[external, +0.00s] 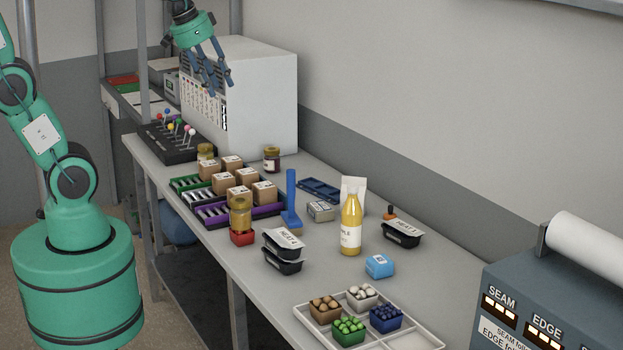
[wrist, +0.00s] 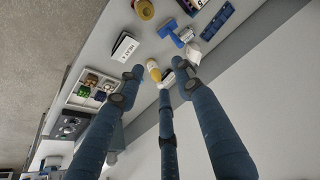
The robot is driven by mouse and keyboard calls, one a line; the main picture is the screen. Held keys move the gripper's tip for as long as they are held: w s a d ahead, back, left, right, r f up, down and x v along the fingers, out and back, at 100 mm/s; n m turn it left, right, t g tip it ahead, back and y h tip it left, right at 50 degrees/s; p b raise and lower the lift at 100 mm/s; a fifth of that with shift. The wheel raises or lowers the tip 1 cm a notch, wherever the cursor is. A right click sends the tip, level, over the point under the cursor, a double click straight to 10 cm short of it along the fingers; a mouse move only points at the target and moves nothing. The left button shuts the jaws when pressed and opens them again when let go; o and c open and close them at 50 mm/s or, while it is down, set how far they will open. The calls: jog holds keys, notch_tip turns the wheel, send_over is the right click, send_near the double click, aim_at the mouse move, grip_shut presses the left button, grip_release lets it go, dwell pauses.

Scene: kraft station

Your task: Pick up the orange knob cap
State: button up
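A small dark-topped thing with an orange lower part (external: 390,213) stands behind the black meal tray at the right of the table in the external view. It may be the orange knob cap; it is too small to be sure. I cannot pick it out in the wrist view. My gripper (external: 218,82) is high in front of the white cabinet, far to the left of that thing. Its blue fingers are spread open with nothing between them. They also show in the wrist view (wrist: 160,88), pointing toward the table.
A yellow bottle (external: 350,232) stands left of the orange thing, beside the black meal tray (external: 402,238). Stacked trays (external: 283,262), a blue-handled tool (external: 291,195) and brown boxes (external: 222,182) fill the middle. A divided tray (external: 402,340) is in front. A grey machine (external: 500,275) stands at right.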

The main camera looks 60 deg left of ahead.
jog(key=w+d+f+m+g+p, duration=0.1)
jog(key=w+p, duration=0.2)
jog(key=w, duration=1.3)
jog(key=w+d+f+m+g+p, duration=0.1)
jog(key=w+f+m+p, duration=0.1)
jog(key=w, duration=1.3)
jog(key=w+d+f+m+g+p, duration=0.1)
jog(key=w+f+p, duration=0.2)
jog(key=w+f, duration=0.8)
jog(key=w+d+f+m+g+p, duration=0.1)
jog(key=w+d+f+p, duration=0.1)
jog(key=w+f, duration=0.8)
notch_tip(320, 180, down, 7)
jog(key=shift+w+r+m+g+p, duration=0.2)
jog(key=shift+w+m+g+p, duration=0.15)
jog(key=shift+g+p, duration=0.1)
jog(key=shift+d, duration=0.1)
send_over(390, 212)
jog(key=shift+w+a+f+p, duration=0.1)
jog(key=shift+w+a+f, duration=0.05)
jog(key=shift+f, duration=1.3)
jog(key=shift+w+a+f+p, duration=0.15)
jog(key=shift+f, duration=1.25)
jog(key=shift+w+a+f+p, duration=0.1)
jog(key=shift+w+a+f, duration=0.05)
jog(key=shift+f, duration=1.3)
jog(key=shift+f, duration=0.15)
